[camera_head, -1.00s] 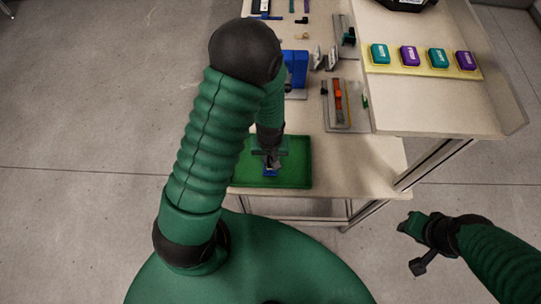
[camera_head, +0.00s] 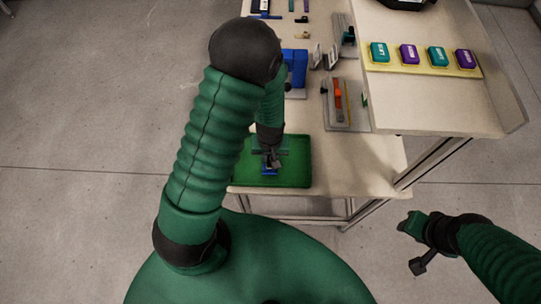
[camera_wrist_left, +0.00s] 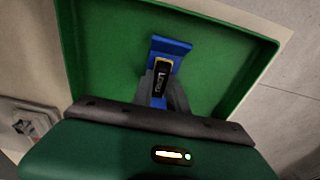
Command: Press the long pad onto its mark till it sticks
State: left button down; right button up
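A black pad with a pale label starting with L and a yellow edge, apparently the long pad (camera_wrist_left: 162,76), shows in the left wrist view over a blue piece (camera_wrist_left: 172,46) in a green tray (camera_wrist_left: 105,60). My left gripper (camera_head: 270,163) reaches down over the same tray (camera_head: 298,162). Its grey fingers lie close on both sides of the pad's near end and look shut on it. Whether the pad touches the blue piece is unclear, and I cannot make out its mark.
A raised shelf (camera_head: 440,105) at right holds a yellow strip (camera_head: 425,70) with several teal and purple blocks. A blue stand (camera_head: 295,68) and a grey plate with an orange part (camera_head: 338,95) stand behind the tray. The table is bare right of the tray.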

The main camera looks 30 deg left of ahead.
pick_arm(q)
jog(key=c, duration=1.2)
grip_release()
jog(key=shift+c, duration=0.2)
